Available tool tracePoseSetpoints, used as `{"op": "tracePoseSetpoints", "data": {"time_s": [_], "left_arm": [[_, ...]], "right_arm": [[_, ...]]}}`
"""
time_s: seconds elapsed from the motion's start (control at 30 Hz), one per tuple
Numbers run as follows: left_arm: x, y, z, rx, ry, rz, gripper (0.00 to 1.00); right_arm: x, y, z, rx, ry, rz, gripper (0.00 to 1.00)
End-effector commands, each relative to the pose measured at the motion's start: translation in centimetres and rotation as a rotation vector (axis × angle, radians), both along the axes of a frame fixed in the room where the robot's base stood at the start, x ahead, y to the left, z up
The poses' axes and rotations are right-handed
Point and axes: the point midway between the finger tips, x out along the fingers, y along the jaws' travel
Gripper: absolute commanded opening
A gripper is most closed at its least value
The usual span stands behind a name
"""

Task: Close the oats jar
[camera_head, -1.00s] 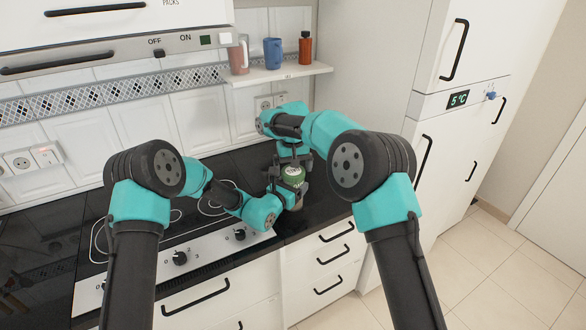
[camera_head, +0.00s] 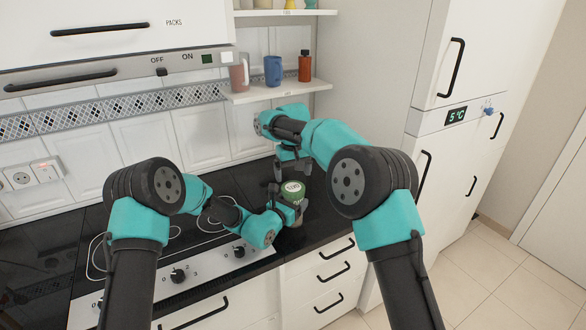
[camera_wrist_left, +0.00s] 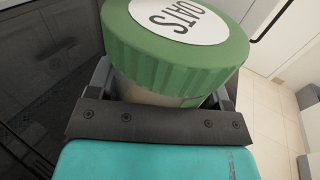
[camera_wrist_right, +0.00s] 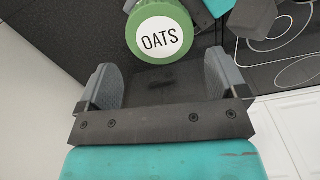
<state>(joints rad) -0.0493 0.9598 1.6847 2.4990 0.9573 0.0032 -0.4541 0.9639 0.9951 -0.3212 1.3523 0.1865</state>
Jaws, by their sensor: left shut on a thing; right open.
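The oats jar has a green ribbed lid (camera_wrist_left: 180,55) with a white label reading OATS, and the lid sits on the jar. In the left wrist view the jar's pale body (camera_wrist_left: 150,97) shows below the lid, between the fingers of my left gripper (camera_wrist_left: 165,100), which is shut on it. The lid also shows in the head view (camera_head: 292,189), above the dark counter. My right gripper (camera_wrist_right: 162,85) is open and empty. In the right wrist view the lid (camera_wrist_right: 160,38) lies just beyond its fingertips, apart from them. In the head view my right gripper (camera_head: 291,172) is above the lid.
The black counter and hob (camera_head: 205,225) carry knobs along the front. A shelf (camera_head: 280,91) behind holds a pinkish jug (camera_head: 239,73), a blue mug (camera_head: 272,71) and a brown bottle (camera_head: 305,66). A tall white fridge cabinet (camera_head: 440,90) stands at the right.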

Motion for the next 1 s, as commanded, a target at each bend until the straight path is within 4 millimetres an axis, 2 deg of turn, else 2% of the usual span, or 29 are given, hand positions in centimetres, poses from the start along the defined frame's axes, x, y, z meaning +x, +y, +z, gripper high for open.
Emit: {"op": "tracePoseSetpoints", "data": {"time_s": [0.3,0.5,1.0], "left_arm": [[0.0,0.0,-0.1,0.001,0.001,0.000,0.06],[0.0,0.0,-0.1,0.001,0.001,0.000,0.06],[0.0,0.0,0.0,0.001,0.001,0.000,0.06]], "right_arm": [[-0.2,-0.1,1.8,0.000,-0.001,0.358,0.92],[-0.4,-0.1,2.4,-0.001,0.001,0.511,0.92],[-0.4,-0.1,2.3,-0.001,0.001,0.539,0.92]]}}
